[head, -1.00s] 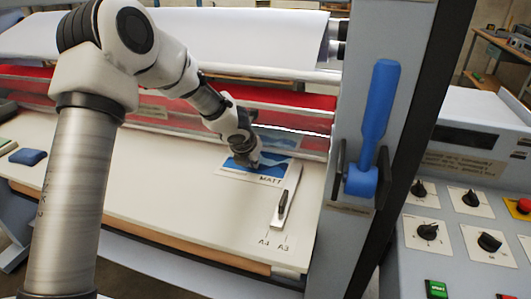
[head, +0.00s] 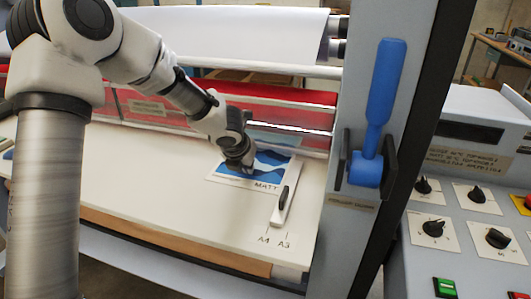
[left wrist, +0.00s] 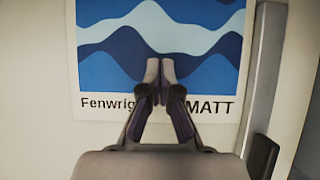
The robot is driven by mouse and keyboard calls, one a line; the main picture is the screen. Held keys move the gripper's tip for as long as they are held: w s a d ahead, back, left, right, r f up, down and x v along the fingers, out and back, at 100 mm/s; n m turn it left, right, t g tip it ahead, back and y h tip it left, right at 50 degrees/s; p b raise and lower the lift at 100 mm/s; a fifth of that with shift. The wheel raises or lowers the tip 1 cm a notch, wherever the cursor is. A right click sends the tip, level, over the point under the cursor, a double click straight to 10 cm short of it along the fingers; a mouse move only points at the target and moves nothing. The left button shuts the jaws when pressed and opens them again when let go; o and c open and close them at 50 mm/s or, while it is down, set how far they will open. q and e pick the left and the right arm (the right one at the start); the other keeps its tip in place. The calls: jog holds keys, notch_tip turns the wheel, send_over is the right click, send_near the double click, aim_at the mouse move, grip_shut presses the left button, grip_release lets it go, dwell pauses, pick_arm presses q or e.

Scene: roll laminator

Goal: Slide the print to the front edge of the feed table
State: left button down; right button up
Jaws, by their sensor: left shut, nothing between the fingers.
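The print (head: 272,161), a sheet with blue waves and the word MATT on a white margin, lies flat on the cream feed table (head: 175,199), near its right end and back from the front edge. My left gripper (head: 247,169) is shut, pointing down at the print with nothing between its fingers. In the left wrist view the closed fingertips (left wrist: 160,70) are over the lower middle of the print (left wrist: 105,55) and hide part of its lettering. I cannot tell for certain whether they touch it. My right gripper is not in view.
A pale side guide (head: 281,212) with a dark handle lies just right of the print, beside A4 and A3 marks. Red rollers (head: 285,95) run behind the table. A blue lever (head: 383,85) is on the right frame. The table between print and front edge is clear.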

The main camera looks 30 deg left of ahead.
aim_at(242, 184)
pick_arm(q)
jog(key=shift+s+f, duration=0.15)
jog(key=shift+s+d+f+b, duration=0.1)
jog(key=shift+s+d+b, duration=0.05)
jog(key=shift+s+b, duration=0.5)
jog(key=shift+s+d+b, duration=0.25)
jog(key=shift+s+b, duration=0.4)
jog(key=shift+s, duration=0.4)
jog(key=shift+s+r, duration=0.15)
jog(key=shift+r, duration=0.05)
jog(key=shift+s+d+f+b, duration=0.15)
jog(key=shift+s+d+b, duration=0.05)
jog(key=shift+s+b, duration=0.5)
jog(key=shift+s+d+b, duration=0.15)
jog(key=shift+s, duration=0.5)
jog(key=shift+s+d+b, duration=0.15)
jog(key=shift+s, duration=0.45)
